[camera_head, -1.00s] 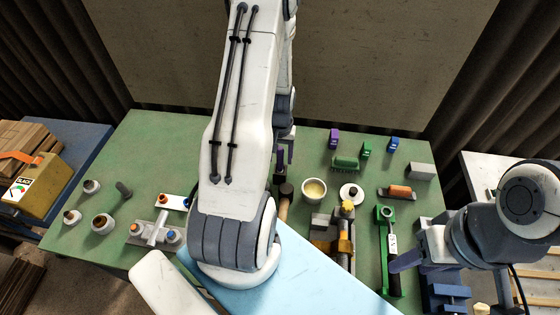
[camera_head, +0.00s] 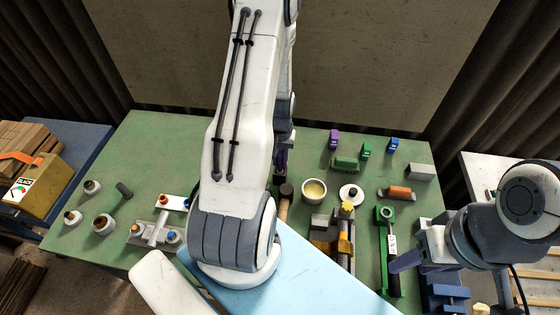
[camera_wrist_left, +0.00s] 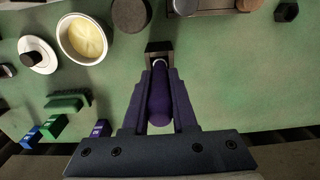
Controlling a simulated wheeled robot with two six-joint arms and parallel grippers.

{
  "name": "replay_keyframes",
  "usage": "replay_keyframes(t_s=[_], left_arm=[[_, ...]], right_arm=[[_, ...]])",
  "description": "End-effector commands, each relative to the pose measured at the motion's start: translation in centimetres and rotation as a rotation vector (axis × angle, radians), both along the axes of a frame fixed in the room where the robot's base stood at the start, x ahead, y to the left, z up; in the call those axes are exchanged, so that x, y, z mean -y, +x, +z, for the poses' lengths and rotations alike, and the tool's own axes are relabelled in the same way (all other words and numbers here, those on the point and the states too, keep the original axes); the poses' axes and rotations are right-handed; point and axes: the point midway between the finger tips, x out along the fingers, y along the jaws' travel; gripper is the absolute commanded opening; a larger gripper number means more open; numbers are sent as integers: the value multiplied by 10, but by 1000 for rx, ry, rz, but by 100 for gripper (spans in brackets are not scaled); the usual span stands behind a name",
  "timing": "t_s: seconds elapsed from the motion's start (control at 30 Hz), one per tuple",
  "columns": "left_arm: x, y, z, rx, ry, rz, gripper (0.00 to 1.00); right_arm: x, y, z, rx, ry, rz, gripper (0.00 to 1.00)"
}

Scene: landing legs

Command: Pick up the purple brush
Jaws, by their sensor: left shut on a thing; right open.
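My left gripper (camera_wrist_left: 160,105) is shut on a purple brush (camera_wrist_left: 158,96), whose rounded purple handle lies between the dark purple fingers in the left wrist view. A dark bracket-like piece is at the far end of the handle; I cannot tell whether it touches the brush. In the head view the left gripper (camera_head: 281,160) is mostly hidden behind my left arm, above the back of the green table. My right gripper (camera_head: 405,262) is open and empty at the right; only part of its purple fingers shows.
A purple block (camera_head: 333,139), a green block (camera_head: 365,148) and a blue block (camera_head: 393,145) stand at the back, with a green brush (camera_head: 345,163) in front. A cream-filled bowl (camera_head: 314,190) and a hammer (camera_head: 285,198) are nearby. Several knobs and fittings sit at left.

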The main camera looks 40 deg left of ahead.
Motion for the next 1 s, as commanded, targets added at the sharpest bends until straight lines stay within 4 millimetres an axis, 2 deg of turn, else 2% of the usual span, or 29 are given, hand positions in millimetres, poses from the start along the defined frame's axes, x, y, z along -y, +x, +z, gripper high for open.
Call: replay_keyframes(t_s=[0.27, 0.7, 0.87, 1.0], left_arm=[[-1, 1, 23, 4, 3, 0, 0], [-1, 1, 80, 4, 3, 0, 0], [0, 0, 94, 3, 2, 0, 0], [0, 0, 98, 0, 0, 0, 0]], right_arm=[[0, 0, -8, 0, 0, -1, 50], [0, 0, -21, 0, 0, -4, 50], [0, 0, -23, 0, 0, -4, 50], [0, 0, -23, 0, 0, -4, 50]])
